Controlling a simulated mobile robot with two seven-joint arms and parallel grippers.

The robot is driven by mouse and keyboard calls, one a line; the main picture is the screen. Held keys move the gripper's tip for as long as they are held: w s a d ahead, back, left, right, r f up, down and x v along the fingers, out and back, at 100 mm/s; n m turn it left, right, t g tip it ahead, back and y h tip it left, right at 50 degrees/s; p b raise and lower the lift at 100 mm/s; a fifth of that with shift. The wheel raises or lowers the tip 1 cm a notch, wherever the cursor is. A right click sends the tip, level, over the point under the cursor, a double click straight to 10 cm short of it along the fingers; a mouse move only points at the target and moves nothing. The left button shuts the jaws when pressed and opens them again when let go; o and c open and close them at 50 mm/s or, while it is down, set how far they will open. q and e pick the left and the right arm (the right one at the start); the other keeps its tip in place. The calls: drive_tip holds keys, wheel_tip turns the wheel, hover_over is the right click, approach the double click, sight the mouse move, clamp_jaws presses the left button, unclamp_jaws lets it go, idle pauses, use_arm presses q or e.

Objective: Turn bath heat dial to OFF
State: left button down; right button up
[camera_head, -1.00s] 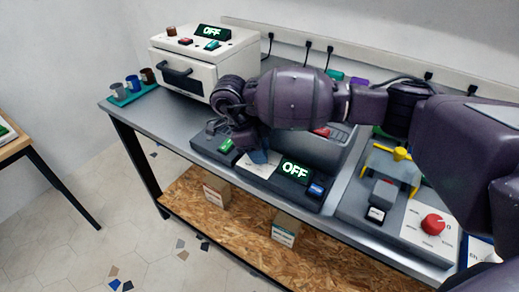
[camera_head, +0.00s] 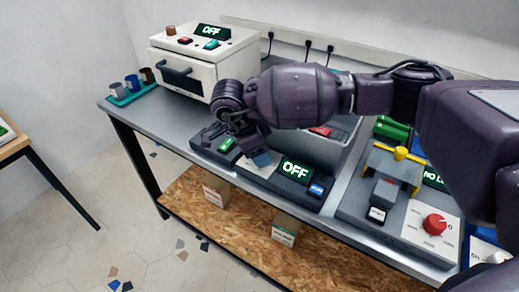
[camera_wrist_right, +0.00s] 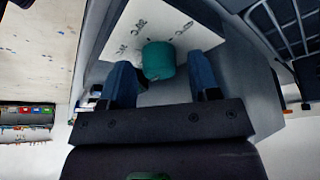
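The bath heat dial (camera_wrist_right: 158,60) is a teal knob on a white plate (camera_wrist_right: 124,38) with temperature marks, seen in the right wrist view. My right gripper (camera_wrist_right: 163,80) is open, with its two blue fingers on either side of the dial. A gap shows between the knob and each finger. In the head view my right gripper (camera_head: 258,157) comes down over the grey bath unit and hides the dial. The unit's display (camera_head: 295,170) reads OFF in green. My left gripper is not in view.
The bath unit has a green button (camera_head: 226,145) and a blue button (camera_head: 316,190). A white oven (camera_head: 203,60) stands behind left. To the right is a unit with a yellow handle (camera_head: 400,153) and a red dial (camera_head: 434,224). Small cups stand on a teal tray (camera_head: 124,101).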

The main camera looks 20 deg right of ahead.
drive_tip(key=p+v, duration=0.1)
drive_tip(key=v, duration=0.9)
drive_tip(key=shift+a+r, duration=0.25)
drive_tip(key=shift+r, duration=0.1)
